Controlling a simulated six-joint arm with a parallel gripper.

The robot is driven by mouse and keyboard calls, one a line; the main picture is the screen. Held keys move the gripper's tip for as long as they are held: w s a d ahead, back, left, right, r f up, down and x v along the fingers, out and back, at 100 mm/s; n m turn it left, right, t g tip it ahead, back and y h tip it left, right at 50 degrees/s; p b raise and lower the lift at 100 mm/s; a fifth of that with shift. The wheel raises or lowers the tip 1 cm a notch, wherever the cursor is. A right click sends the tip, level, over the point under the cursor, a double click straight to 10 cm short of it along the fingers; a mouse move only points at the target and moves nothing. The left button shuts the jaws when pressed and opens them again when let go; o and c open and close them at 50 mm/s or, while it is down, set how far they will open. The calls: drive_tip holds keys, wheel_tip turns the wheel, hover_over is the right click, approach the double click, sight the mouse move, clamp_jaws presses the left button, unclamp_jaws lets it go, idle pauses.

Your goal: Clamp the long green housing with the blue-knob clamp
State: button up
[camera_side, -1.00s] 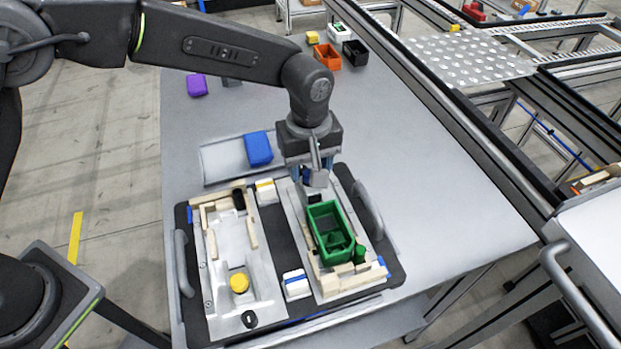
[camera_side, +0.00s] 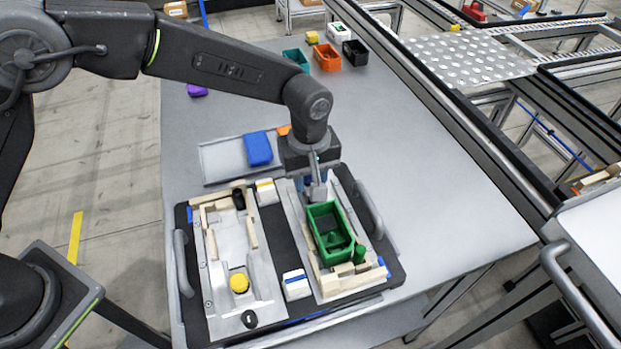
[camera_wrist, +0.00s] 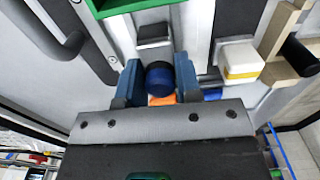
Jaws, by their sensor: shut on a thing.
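My gripper (camera_side: 316,192) is at the housing's far end. In the wrist view, my gripper (camera_wrist: 159,82) has its two blue fingers on either side of the round blue knob (camera_wrist: 160,77), shut on it. A black clamp block (camera_wrist: 154,35) sits between the knob and the housing. It is close to the housing; I cannot tell whether they touch. The knob is hidden in the side view.
White blocks (camera_side: 296,284) stand between the fixtures. Grey handles (camera_side: 181,264) rise at the pallet's sides. A blue part (camera_side: 258,148) lies on a tray behind. Several small bins, including an orange one (camera_side: 327,57), stand farther back.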

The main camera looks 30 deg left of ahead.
drive_tip(key=shift+c, duration=0.6)
drive_tip(key=shift+s, duration=0.1)
drive_tip(key=shift+s+d, duration=0.85)
drive_tip(key=shift+d, duration=0.1)
drive_tip(key=o, duration=0.7)
drive_tip(key=shift+r, duration=0.1)
drive_tip(key=shift+r, duration=3.9)
